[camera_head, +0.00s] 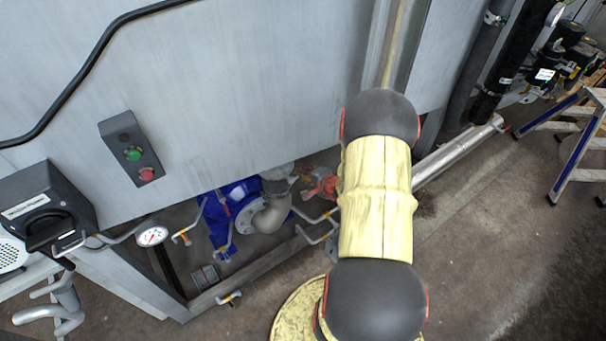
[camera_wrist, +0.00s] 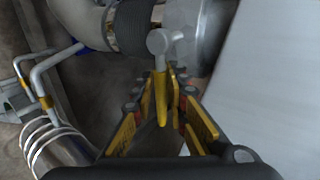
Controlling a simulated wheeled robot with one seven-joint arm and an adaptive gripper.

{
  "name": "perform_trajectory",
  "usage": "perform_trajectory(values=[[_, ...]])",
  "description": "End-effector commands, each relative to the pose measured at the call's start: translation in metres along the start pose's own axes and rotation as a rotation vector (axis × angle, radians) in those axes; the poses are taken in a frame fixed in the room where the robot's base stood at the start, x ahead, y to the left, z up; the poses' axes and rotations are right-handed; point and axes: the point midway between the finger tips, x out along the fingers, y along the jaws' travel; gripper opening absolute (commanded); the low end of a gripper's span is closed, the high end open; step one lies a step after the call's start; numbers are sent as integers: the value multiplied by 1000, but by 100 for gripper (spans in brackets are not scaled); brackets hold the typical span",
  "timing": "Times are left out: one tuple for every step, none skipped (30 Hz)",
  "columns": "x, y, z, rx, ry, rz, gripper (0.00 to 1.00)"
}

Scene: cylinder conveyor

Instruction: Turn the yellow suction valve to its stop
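A yellow valve lever (camera_wrist: 160,98) shows in the wrist view, below a grey round-ended fitting (camera_wrist: 160,42) on the metal pipework. My gripper (camera_wrist: 161,84) is around this lever, with one yellow-padded finger on each side. The fingertips are close to it, but I cannot tell whether they press on it. In the head view my arm covers my gripper, and I cannot pick out this lever there for certain.
A dark ribbed hose (camera_wrist: 133,25) and a pale panel (camera_wrist: 265,90) are close around my gripper. Bent pipes (camera_wrist: 40,75) stand at left. The head view shows a grey cabinet (camera_head: 240,90), a blue pump (camera_head: 217,222), a pressure gauge (camera_head: 152,236) and open floor (camera_head: 480,240) at right.

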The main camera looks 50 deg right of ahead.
Motion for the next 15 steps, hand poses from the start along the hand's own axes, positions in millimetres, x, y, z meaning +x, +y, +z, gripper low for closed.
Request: perform_trajectory(values=[[0,0,0,0,0,0,20],[0,0,0,0,0,-1,21],[0,-1,0,0,0,-1,24],[0,-1,0,0,0,-1,25],[0,-1,0,0,1,-1,27],[0,-1,0,0,1,-2,29],[0,-1,0,0,1,-2,29],[0,-1,-1,0,1,-2,29],[0,-1,-1,0,1,-2,29],[0,-1,-1,0,1,-2,29],[0,-1,-1,0,1,-2,29],[0,-1,-1,0,1,-2,29],[0,-1,-1,0,1,-3,29],[0,-1,-1,0,1,-3,29],[-1,-2,-1,0,1,-3,29]])
